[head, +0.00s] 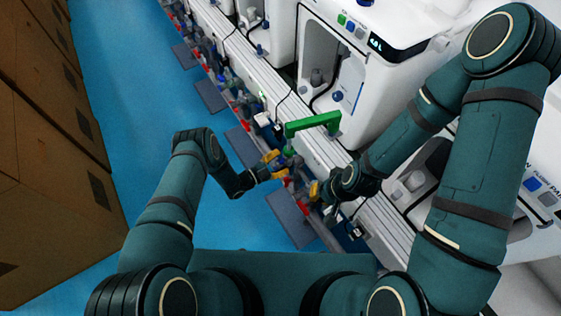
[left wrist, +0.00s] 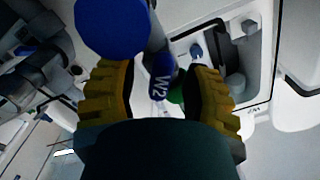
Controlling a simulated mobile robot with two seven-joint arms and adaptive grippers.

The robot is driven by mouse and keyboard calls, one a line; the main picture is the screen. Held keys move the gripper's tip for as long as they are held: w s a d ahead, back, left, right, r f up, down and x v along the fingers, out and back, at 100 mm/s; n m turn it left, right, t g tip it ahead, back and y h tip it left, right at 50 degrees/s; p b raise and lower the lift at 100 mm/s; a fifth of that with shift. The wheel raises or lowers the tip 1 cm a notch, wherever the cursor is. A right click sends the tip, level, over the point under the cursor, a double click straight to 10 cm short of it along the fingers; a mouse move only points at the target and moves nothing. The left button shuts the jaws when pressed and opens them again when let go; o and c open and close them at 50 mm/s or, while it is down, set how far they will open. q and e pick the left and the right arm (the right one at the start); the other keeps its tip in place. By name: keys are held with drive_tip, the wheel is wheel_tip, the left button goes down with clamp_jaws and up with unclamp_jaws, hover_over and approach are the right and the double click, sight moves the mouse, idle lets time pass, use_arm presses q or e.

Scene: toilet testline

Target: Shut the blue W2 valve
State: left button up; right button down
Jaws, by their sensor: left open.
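The blue W2 valve handle (left wrist: 161,78) shows its white label in the left wrist view. It lies between the two yellow fingers of my left gripper (left wrist: 160,92), which is open, with visible gaps on both sides. A large round blue part (left wrist: 112,26) is close to the camera at the upper left. In the head view my left gripper (head: 277,165) is at the row of valves beside the rail, and the handle is too small to make out there. My right gripper (head: 322,202) is lower and to the right, near the rail; its fingers are partly hidden.
A green bar (head: 313,123) stands out over the rail (head: 315,147), just above my left gripper. White toilet units (head: 375,75) line the right side. Grey plates (head: 289,214) lie along the row. Blue floor (head: 150,100) is clear, with brown boxes (head: 45,170) at left.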

use_arm(q)
clamp_jaws()
drive_tip(key=shift+m, duration=0.7)
unclamp_jaws()
